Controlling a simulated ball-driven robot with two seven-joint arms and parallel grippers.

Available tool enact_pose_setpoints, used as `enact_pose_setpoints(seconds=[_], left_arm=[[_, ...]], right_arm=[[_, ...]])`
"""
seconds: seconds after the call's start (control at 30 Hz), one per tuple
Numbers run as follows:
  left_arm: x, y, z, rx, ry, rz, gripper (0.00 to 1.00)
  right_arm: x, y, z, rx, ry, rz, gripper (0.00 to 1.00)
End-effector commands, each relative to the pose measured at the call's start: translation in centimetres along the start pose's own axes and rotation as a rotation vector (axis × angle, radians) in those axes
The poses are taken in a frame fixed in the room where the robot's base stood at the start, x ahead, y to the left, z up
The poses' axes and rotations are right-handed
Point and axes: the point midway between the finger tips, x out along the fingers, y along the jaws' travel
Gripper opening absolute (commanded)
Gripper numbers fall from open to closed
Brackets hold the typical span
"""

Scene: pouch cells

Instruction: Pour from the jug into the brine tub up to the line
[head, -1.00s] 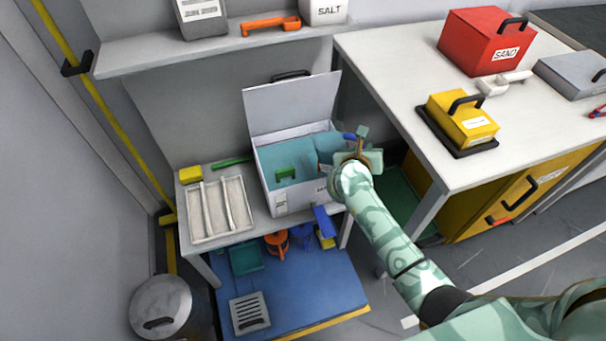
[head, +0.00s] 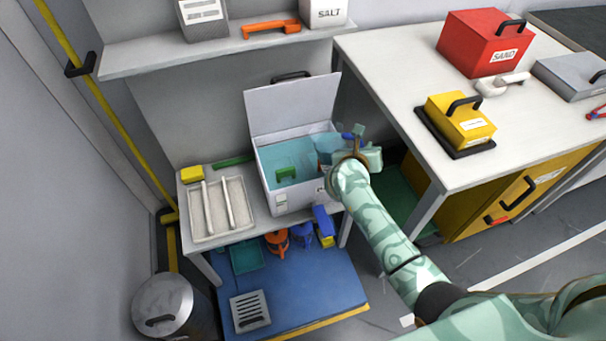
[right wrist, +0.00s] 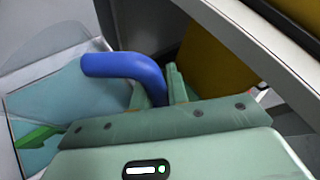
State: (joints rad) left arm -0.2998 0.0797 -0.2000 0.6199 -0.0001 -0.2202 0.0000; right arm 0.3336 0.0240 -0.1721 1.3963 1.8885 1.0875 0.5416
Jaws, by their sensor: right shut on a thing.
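The brine tub (head: 296,200) is a white box on the low bench, its lid (head: 292,106) standing open at the back. Blue-green liquid (head: 283,158) fills much of its inside, around a green block-like item (head: 286,174). I cannot make out the fill line. The clear jug (head: 327,146), with blue liquid in it, is tilted over the tub's right side. My right gripper (head: 354,153) is shut on the jug's blue handle, which shows in the right wrist view (right wrist: 125,68), with the fingers (right wrist: 176,88) beside it. A stream is not clear. My left gripper is out of view.
A taller worktable (head: 400,75) stands close on the right. A shelf (head: 150,58) runs above. A lidded metal bin (head: 163,305) is on the floor.

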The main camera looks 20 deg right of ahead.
Motion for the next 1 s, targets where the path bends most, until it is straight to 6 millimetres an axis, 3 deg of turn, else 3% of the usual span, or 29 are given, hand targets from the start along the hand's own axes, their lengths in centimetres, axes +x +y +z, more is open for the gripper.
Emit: enact_pose_setpoints(seconds=[0.13, 1.0], left_arm=[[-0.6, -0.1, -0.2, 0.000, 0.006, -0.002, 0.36], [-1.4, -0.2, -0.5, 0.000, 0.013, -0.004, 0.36]], right_arm=[[-0.3, -0.2, 0.8, -0.018, -0.001, -0.009, 0.00], [-0.6, -0.4, 1.2, -0.074, 0.013, -0.033, 0.00]])
